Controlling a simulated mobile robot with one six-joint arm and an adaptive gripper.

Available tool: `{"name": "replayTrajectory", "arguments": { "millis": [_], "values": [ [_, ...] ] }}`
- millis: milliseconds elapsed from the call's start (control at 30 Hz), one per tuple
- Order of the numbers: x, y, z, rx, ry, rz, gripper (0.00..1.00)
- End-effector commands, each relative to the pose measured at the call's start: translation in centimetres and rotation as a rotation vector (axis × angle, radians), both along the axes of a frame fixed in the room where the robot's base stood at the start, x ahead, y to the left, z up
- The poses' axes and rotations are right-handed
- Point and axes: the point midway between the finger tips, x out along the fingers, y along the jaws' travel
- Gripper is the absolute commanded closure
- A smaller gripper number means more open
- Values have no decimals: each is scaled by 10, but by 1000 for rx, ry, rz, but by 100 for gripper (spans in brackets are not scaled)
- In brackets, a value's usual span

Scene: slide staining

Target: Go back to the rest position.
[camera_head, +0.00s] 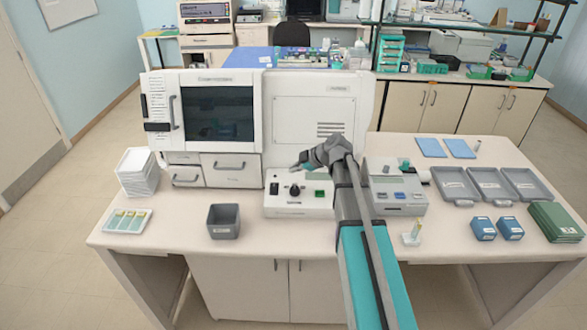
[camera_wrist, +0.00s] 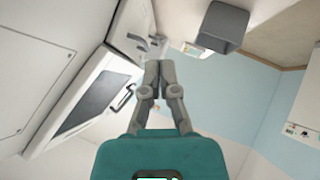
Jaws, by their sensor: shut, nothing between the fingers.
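My gripper (camera_head: 298,167) is at the end of my raised arm, in front of the large white machine (camera_head: 315,115). In the head view it overlaps the top of a small control box (camera_head: 298,208) with a black knob and a green button. I cannot tell the gap between them. In the wrist view the two fingers (camera_wrist: 159,66) lie together with nothing between them. The wrist view is tilted, with the machine's dark window (camera_wrist: 88,103) at left.
A grey bin (camera_head: 223,222), a slide tray (camera_head: 128,221) and a white stack (camera_head: 137,172) stand at left. Right of my arm are a grey device (camera_head: 398,201), a slide in a stand (camera_head: 412,237), grey trays (camera_head: 497,200), blue boxes (camera_head: 483,230) and a green stack (camera_head: 556,222).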

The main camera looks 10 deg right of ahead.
Motion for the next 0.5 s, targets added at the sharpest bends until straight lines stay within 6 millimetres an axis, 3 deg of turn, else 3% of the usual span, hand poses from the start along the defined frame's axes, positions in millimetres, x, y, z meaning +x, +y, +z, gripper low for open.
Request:
{"name": "replayTrajectory", "arguments": {
  "millis": [300, 500],
  "values": [
    [0, 0, 0, 0, 1, -1, 100],
    [-12, 5, -9, 1, 63, -33, 100]
  ]
}}
